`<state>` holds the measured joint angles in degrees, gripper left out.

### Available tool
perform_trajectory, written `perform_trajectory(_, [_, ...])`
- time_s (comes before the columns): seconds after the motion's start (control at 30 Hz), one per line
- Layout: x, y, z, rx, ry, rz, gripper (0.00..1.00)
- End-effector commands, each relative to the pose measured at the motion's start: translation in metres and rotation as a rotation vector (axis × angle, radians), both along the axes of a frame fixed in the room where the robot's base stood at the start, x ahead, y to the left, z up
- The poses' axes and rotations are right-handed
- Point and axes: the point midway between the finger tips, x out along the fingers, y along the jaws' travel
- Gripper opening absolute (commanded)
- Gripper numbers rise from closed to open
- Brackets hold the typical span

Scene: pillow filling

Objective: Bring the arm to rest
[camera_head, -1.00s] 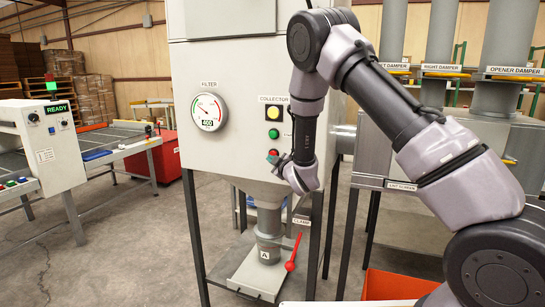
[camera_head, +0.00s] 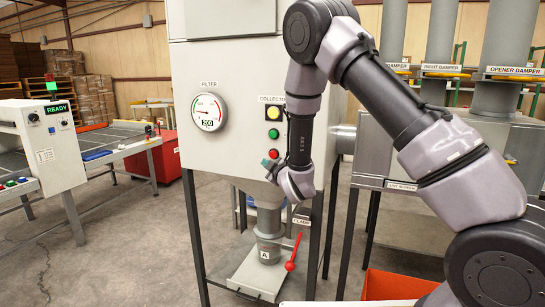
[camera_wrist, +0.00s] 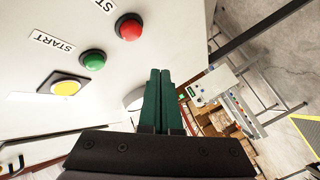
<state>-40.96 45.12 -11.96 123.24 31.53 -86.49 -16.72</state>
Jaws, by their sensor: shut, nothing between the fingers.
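My gripper (camera_head: 268,163) is in front of the white collector cabinet (camera_head: 237,75), just below and left of the red button (camera_head: 273,153). In the wrist view its two dark green fingers (camera_wrist: 160,72) lie together, shut and empty. That view also shows the red button (camera_wrist: 129,27), green button (camera_wrist: 93,60) and yellow button (camera_wrist: 66,88) to the left of the fingers, clear of them. My arm is bent, coming in from the right and hanging down at the cabinet. The filter gauge (camera_head: 208,113) is on the cabinet's left.
Below the cabinet are a spout marked A (camera_head: 269,245) and a red clamp lever (camera_head: 291,262). A ducted metal box (camera_head: 425,160) stands right, behind my arm. A READY console (camera_head: 45,145) stands far left. Open concrete floor (camera_head: 130,245) lies between.

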Motion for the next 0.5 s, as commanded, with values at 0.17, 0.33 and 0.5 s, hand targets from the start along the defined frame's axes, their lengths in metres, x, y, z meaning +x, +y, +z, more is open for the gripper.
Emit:
perform_trajectory(0.17, [0.0,0.0,0.0,0.0,0.0,0.0,0.0])
perform_trajectory(0.33, [0.0,0.0,0.0,0.0,0.0,0.0,0.0])
perform_trajectory(0.5, [0.005,-0.01,0.013,0.031,0.028,-0.029,0.0])
